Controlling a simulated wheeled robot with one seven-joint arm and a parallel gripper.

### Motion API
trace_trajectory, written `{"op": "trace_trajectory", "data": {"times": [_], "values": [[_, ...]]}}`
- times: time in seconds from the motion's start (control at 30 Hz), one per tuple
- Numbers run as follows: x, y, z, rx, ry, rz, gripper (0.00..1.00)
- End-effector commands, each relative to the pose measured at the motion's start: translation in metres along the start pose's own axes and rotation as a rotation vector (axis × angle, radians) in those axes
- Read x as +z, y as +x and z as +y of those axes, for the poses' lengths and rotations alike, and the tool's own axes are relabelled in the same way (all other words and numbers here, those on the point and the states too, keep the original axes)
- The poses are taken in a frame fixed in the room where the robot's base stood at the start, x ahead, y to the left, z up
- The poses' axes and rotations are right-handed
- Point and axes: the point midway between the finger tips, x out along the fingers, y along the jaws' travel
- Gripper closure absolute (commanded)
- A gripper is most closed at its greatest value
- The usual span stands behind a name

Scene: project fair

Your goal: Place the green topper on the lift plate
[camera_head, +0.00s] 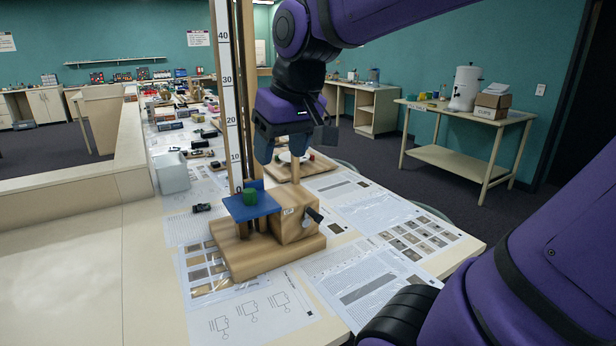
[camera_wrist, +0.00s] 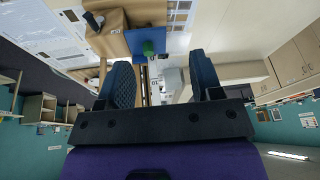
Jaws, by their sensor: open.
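The green topper (camera_head: 249,196) is a small green piece resting on the blue lift plate (camera_head: 240,211), near the plate's back edge. The plate is part of a wooden lift (camera_head: 270,254) with a crank on its right side and a tall ruler behind it. My gripper (camera_head: 285,160) is open and empty, above and behind the lift and apart from the topper. In the wrist view the green topper (camera_wrist: 148,47) also shows on the blue plate (camera_wrist: 134,42), beyond the gap between my open fingers (camera_wrist: 164,80).
Printed sheets (camera_head: 250,315) cover the table around the lift. A wooden tray (camera_head: 290,170) with small parts lies behind it. A white bin (camera_head: 170,172) stands at the left. The tall ruler post (camera_head: 228,90) rises close to my gripper.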

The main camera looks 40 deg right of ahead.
Motion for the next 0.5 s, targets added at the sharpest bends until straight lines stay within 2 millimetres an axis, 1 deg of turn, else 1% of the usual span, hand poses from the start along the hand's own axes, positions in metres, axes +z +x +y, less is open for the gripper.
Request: {"op": "trace_trajectory", "data": {"times": [0.03,0.1,0.2,0.33,0.5], "values": [[0.017,-0.005,-0.003,0.002,-0.011,0.027,0.40],[0.036,-0.007,-0.006,0.007,-0.025,0.055,0.40],[0.058,-0.008,-0.009,0.016,-0.041,0.089,0.40],[0.078,-0.007,-0.011,0.026,-0.056,0.118,0.40],[0.086,-0.006,-0.012,0.031,-0.062,0.131,0.40]]}}
